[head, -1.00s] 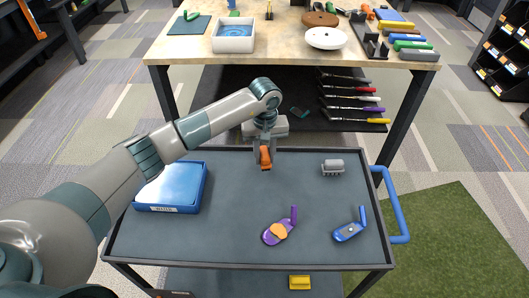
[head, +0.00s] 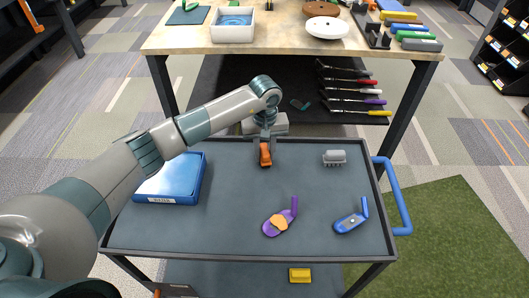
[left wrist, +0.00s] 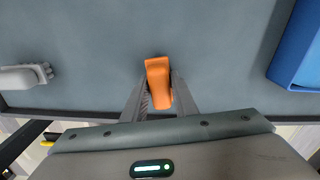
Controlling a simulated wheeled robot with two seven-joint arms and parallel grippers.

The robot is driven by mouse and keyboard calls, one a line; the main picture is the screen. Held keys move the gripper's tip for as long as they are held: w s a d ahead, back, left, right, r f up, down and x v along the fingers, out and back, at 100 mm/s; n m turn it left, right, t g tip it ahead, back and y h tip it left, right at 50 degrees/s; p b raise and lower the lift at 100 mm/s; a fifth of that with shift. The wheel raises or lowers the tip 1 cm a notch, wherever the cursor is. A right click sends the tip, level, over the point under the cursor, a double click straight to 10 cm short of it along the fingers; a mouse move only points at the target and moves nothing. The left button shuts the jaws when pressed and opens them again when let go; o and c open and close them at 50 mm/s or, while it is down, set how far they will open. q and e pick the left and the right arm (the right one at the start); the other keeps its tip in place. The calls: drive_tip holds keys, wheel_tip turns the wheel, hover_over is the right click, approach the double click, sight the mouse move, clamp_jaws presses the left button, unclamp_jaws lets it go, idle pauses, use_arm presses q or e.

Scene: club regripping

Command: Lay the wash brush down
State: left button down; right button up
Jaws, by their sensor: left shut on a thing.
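My left gripper (head: 265,160) is shut on an orange piece, which I take to be the wash brush (head: 265,152); no bristles show on it. It is over the far middle part of the dark cart top (head: 220,220). In the left wrist view the wash brush (left wrist: 157,82) stands out between the two fingers (left wrist: 158,98), over bare cart surface. I cannot tell whether it touches the surface. My right gripper is not in view.
A blue tray (head: 172,180) lies left on the cart. A grey toothed block (head: 334,157) is at the back right. A purple and orange tool (head: 278,222) and a blue tool (head: 349,222) lie in front. The cart's middle is clear. A workbench (head: 290,42) stands behind.

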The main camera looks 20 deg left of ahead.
use_arm(q)
drive_tip(key=shift+f+b, duration=0.25)
drive_tip(key=shift+b, duration=0.05)
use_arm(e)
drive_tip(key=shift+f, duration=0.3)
